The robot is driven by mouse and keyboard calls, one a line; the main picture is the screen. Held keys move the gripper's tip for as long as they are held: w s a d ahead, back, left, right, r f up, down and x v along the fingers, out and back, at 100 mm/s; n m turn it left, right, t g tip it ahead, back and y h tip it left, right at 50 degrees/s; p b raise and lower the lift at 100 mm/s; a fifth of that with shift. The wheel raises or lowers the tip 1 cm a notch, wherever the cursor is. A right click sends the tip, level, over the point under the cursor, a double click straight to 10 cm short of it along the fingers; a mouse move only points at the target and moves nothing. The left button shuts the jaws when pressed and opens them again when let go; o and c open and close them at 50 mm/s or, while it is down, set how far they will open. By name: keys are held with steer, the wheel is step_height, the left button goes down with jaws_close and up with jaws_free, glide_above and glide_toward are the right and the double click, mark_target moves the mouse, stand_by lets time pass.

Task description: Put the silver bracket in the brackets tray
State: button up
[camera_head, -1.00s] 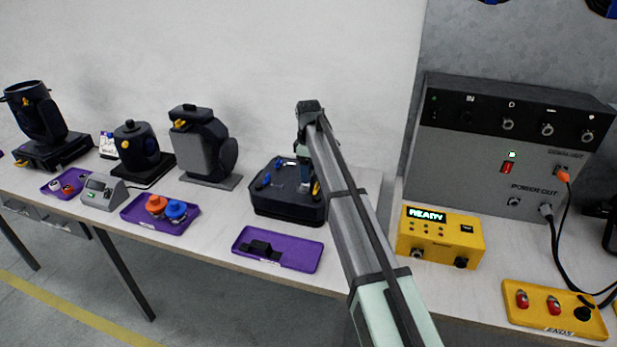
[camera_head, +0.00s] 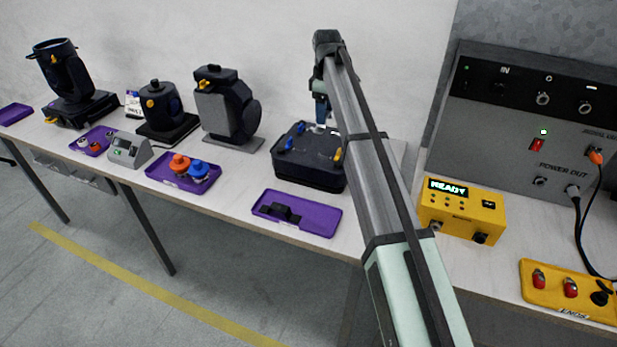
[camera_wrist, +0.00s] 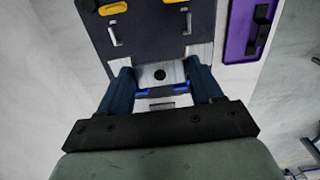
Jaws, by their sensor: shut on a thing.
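My gripper (camera_wrist: 161,88) is shut on the silver bracket (camera_wrist: 172,72), a flat pale plate with a dark round hole, held between the two blue fingers. In the head view my gripper (camera_head: 321,112) hangs above the black case (camera_head: 305,172), and my arm hides part of the scene behind it. A purple tray (camera_head: 325,222) stands in front of the case and holds a black bracket (camera_head: 280,212). Its label is not readable. In the wrist view this purple tray (camera_wrist: 234,40) lies to the right of the gripper.
The case carries blue and yellow latches. Left of the purple tray is another purple tray (camera_head: 160,178) with orange and blue parts. A yellow READY box (camera_head: 462,210) and a yellow tray (camera_head: 560,300) stand to the right. Bare table lies between the trays.

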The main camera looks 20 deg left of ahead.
steer(key=s+f+n, duration=0.1)
steer(key=s+f, duration=0.4)
steer(key=s, duration=0.7)
steer(key=n, duration=1.7)
glide_above(313, 212)
step_height(313, 212, down, 4)
steer(key=shift+w+f, duration=0.1)
steer(key=shift+f, duration=4.65)
steer(key=shift+f, duration=0.1)
steer(key=o, duration=1.2)
steer(key=shift+c, duration=0.2)
step_height(313, 212, up, 12)
